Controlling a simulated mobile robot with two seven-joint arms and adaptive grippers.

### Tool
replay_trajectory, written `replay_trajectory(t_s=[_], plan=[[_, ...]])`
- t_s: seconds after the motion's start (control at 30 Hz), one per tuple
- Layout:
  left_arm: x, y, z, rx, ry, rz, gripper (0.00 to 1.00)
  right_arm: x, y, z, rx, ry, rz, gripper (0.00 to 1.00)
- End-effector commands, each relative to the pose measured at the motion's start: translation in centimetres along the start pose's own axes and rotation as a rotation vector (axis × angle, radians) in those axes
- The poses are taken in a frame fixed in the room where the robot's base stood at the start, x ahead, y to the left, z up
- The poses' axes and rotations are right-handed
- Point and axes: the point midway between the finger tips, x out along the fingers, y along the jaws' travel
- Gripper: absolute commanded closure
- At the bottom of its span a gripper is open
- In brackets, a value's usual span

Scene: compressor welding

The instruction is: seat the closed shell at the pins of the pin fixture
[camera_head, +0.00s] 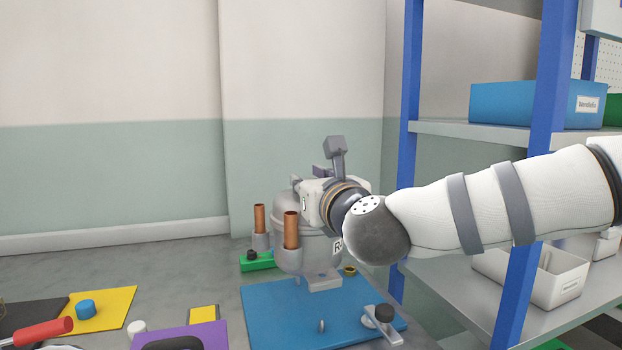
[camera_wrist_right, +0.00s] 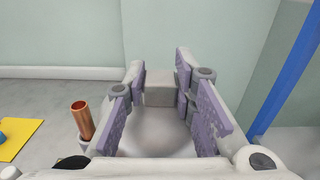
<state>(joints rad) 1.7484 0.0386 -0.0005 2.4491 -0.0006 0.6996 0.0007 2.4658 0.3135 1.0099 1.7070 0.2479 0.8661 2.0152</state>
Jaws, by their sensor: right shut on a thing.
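The closed shell (camera_head: 290,211) is a grey domed vessel with two upright copper tubes and a foot bracket at its base. It stands upright at the back of the blue plate of the pin fixture (camera_head: 275,323). I cannot tell whether its foot touches the plate. My right gripper (camera_head: 313,197) is shut on the shell's top. In the right wrist view its purple pads flank a grey block (camera_wrist_right: 160,92) above the shell's blurred dome (camera_wrist_right: 157,135). My left gripper is out of view.
A green block (camera_head: 257,262) lies behind left. Yellow (camera_head: 115,300) and purple (camera_head: 208,335) mats and a red-handled tool (camera_head: 40,332) are at left. A blue-posted shelf (camera_head: 408,110) stands close on the right.

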Motion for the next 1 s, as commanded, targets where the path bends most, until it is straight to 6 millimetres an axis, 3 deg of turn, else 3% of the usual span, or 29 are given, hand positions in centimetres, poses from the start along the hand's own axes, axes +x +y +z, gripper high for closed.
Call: replay_trajectory(t_s=[0.13,0.4,0.53,1.0], plan=[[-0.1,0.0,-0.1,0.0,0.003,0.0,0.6,-0.1,0.0,0.1,0.004,-0.002,0.002,1.0],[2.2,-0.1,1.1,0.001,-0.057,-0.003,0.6,0.1,0.1,-4.3,0.006,0.007,0.002,1.0],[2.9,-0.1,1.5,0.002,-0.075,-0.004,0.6,0.1,0.1,-5.5,0.005,0.005,0.001,1.0],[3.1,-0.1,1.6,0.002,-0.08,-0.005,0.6,0.0,0.2,-5.7,0.002,-0.004,0.001,1.0]])
